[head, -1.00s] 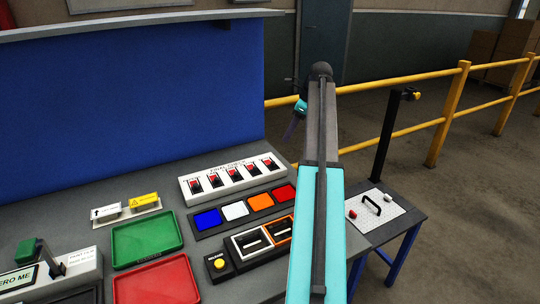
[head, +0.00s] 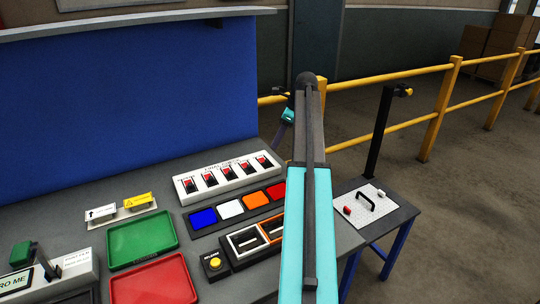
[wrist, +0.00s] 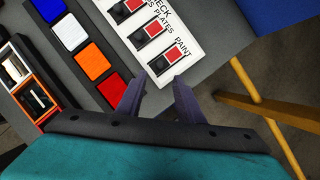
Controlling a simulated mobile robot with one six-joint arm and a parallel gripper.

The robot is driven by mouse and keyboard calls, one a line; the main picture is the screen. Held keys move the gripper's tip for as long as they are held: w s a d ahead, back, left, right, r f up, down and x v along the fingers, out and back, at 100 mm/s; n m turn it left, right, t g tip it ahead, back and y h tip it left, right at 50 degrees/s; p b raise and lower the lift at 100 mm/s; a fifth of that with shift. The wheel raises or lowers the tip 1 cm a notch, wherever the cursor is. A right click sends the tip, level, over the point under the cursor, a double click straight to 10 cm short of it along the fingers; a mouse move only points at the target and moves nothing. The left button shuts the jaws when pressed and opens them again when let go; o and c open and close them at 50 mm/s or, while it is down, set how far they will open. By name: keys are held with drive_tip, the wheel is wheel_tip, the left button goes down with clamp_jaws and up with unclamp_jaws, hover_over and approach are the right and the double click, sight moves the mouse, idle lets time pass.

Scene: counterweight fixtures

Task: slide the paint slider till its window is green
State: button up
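The paint slider (wrist: 167,61) is at the end of a white panel (wrist: 190,30) in the wrist view, beside the label PAINT. Its window shows red, with a dark part next to it. In the head view it is the rightmost slider (head: 264,162) of the row, also red. My gripper (wrist: 159,80) is open, with its two dark purple fingers apart and nothing between them. In the wrist view the fingertips appear just below the paint slider; contact is not visible. In the head view my gripper is mostly hidden behind my arm.
Blue, white, orange and red squares (head: 230,209) lie in front of the panel. Green (head: 142,240) and red (head: 150,285) trays sit to the left. A blue board (head: 120,100) stands behind. A yellow railing (head: 440,110) and a side table (head: 395,218) are at right.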

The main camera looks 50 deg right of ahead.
sight(267, 160)
drive_tip(key=shift+p+x, duration=0.9)
drive_tip(key=shift+x, duration=3.8)
clamp_jaws()
